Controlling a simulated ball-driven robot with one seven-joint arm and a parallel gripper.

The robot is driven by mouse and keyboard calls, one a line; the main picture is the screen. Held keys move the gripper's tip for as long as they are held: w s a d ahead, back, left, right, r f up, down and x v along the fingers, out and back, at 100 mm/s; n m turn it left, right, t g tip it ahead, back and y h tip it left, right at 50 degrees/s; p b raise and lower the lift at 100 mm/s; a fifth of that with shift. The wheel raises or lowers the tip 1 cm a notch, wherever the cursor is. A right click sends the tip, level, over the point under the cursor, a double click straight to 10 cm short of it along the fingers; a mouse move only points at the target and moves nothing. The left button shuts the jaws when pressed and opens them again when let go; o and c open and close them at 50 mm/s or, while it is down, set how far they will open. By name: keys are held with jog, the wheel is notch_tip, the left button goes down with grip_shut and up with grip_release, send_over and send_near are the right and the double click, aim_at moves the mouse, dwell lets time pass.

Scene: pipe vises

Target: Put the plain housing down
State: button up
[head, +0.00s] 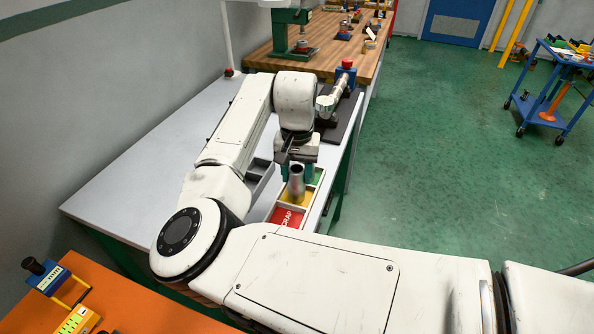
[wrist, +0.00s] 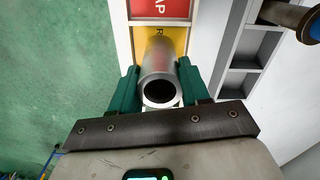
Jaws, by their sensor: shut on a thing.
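The plain housing (head: 296,184) is a bare silver metal tube. My gripper (wrist: 158,88) is shut on it, with a green finger on either side of it in the wrist view. The housing (wrist: 160,62) hangs over the yellow compartment (wrist: 180,40) of a sorting tray, its open end facing the wrist camera. The tray (head: 268,216) has a red compartment marked SCRAP (head: 286,218) nearest, the yellow one in the middle and a green one (head: 318,176) at the far end. I cannot tell whether the housing touches the tray floor.
A grey divided tray (head: 262,172) stands just left of the sorting tray. A blue vise with a red knob (head: 346,74) stands beyond my gripper on a dark plate. The grey bench (head: 130,190) is clear to the left. Green floor (head: 450,150) lies past its right edge.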

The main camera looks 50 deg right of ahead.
jog(key=shift+f, duration=0.1)
jog(key=o, duration=1.3)
notch_tip(320, 180, up, 12)
jog(key=shift+r+b, duration=0.15)
jog(key=shift+b, duration=0.25)
